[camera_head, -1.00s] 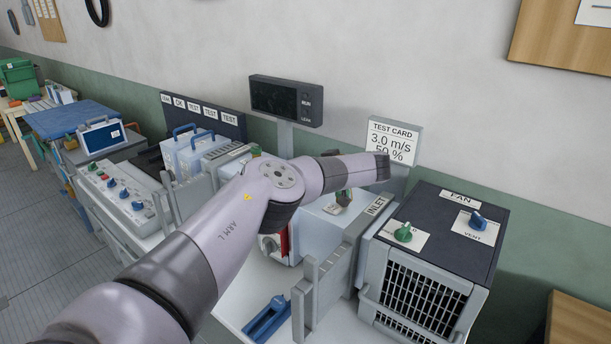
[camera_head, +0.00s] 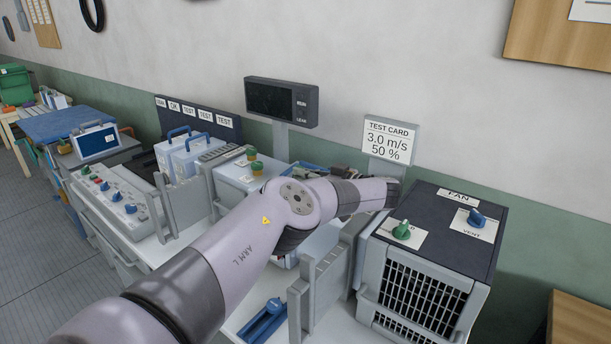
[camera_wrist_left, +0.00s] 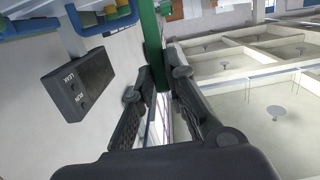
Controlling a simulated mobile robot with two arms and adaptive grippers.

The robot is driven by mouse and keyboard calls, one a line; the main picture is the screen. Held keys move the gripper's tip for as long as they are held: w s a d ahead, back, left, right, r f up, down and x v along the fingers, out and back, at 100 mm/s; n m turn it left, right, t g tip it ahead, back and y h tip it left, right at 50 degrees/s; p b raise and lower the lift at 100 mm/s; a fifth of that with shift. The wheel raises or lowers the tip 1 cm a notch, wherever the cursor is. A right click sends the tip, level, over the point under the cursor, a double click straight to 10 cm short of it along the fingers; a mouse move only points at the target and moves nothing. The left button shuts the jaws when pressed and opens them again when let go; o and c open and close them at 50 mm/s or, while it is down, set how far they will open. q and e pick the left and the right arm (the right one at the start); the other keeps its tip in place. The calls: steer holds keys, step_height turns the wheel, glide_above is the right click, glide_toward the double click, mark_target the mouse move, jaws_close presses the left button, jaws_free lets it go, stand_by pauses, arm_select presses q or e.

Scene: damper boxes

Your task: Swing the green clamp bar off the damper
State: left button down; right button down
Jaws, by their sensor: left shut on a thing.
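The green clamp bar (camera_wrist_left: 151,40) runs down from the top edge of the left wrist view. My left gripper (camera_wrist_left: 160,84) is shut on it, with the bar between its two dark fingers. In the head view my left arm crosses in front of a pale box (camera_head: 228,181) with green-topped knobs, hiding much of the middle of the bench. The damper itself and the bar's pivot cannot be made out clearly behind my arm. My right gripper is in neither view.
The fan box (camera_head: 452,229) stands close to the right of my arm. Behind are the test card (camera_head: 390,141) and a dark display (camera_head: 282,101), also in the left wrist view (camera_wrist_left: 76,85). A blue-handled tool (camera_head: 264,320) lies at the front.

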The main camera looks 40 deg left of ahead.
arm_select(q)
steer(key=c, duration=1.6)
jaws_free()
steer(key=shift+a+f, duration=0.1)
step_height(320, 180, up, 10)
